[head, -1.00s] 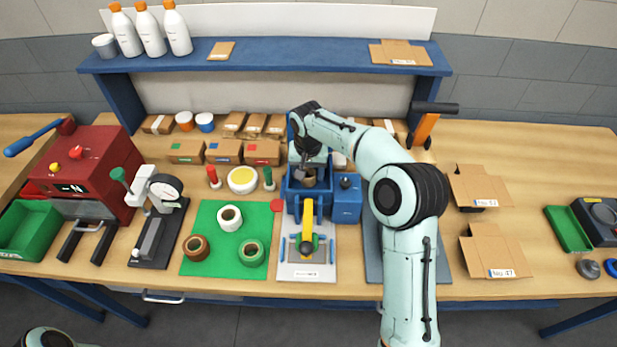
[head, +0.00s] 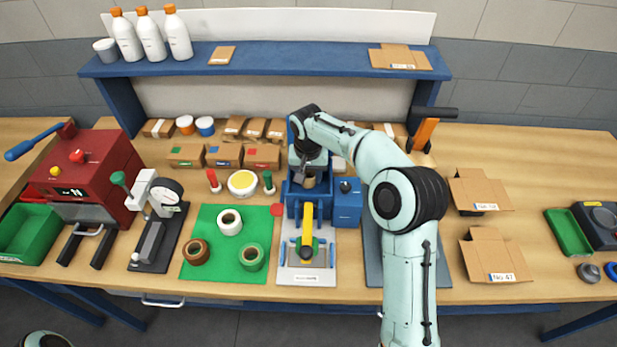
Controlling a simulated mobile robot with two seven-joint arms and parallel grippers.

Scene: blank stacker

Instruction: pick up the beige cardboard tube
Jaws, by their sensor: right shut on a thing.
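The beige cardboard tube (head: 310,182) is small and partly hidden. It stands in the blue machine (head: 293,196) at the middle of the bench. My right gripper (head: 306,176) reaches down over the machine from the right and is shut on the tube, at its upper part. The fingertips are small and partly covered by my own wrist. I cannot tell whether the tube is clear of the machine's floor. My left gripper is out of view.
A yellow handle (head: 307,226) sticks out in front of the machine. A green mat (head: 212,258) with several tape rolls lies to the left. A blue shelf (head: 300,62) spans the back. Flat cardboard boxes (head: 492,255) lie to the right.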

